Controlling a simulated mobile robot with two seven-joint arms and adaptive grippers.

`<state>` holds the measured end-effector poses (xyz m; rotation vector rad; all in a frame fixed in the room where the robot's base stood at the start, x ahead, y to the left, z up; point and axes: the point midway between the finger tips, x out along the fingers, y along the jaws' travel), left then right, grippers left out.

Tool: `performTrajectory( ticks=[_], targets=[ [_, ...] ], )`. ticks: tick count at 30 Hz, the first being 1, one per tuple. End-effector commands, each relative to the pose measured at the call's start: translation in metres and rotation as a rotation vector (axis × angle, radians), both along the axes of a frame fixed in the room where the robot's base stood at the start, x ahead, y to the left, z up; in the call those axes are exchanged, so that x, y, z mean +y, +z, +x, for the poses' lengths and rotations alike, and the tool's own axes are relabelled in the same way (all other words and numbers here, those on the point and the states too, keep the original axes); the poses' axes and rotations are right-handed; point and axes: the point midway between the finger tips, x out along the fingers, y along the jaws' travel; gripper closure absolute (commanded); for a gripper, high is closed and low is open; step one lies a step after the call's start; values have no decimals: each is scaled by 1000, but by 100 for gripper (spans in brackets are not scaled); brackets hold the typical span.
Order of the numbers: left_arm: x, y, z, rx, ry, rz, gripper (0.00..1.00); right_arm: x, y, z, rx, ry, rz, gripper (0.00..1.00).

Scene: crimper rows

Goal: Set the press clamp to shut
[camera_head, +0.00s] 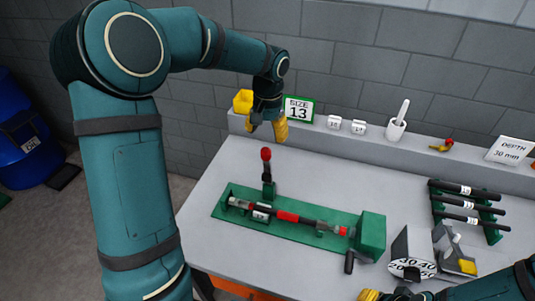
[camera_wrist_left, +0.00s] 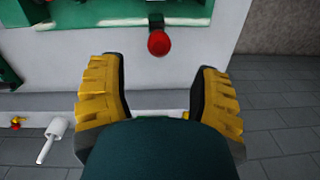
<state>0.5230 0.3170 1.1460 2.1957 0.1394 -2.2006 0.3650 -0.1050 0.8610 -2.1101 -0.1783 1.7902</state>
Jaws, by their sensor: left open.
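The press is a long green base (camera_head: 230,209) on the grey table, with a red and black rod (camera_head: 288,216) lying along it. Its clamp lever stands upright near the left end of the base, with a red knob (camera_head: 266,154) on top. The red knob also shows in the left wrist view (camera_wrist_left: 159,43), centred just beyond the fingertips. My left gripper (camera_head: 267,126) is open and empty, above and slightly behind the knob, not touching it. My right gripper (camera_head: 371,295) shows only as a yellow fingertip at the bottom edge; its opening is hidden.
A green block (camera_head: 371,236) with a dark handle (camera_head: 349,262) stands at the press's right end. A rack of black rods (camera_head: 466,204) and a dial marked with numbers (camera_head: 412,268) are at right. A back ledge carries a "SIZE 13" sign (camera_head: 299,109) and a white mortar (camera_head: 395,129).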

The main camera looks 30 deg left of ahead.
Motion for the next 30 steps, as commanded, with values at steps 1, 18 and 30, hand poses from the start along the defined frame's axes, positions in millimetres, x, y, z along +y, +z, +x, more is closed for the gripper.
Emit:
performTrajectory(
  ticks=[1,18,30],
  targets=[
    [0,-12,0,3,-1,0,36,0,-2,0,0,0,-1,53],
    [3,-84,0,0,0,-1,36,0,-8,0,-1,-1,-2,53],
    [3,-85,0,-1,0,-1,73,0,-8,0,-1,-1,-2,53]
  ],
)
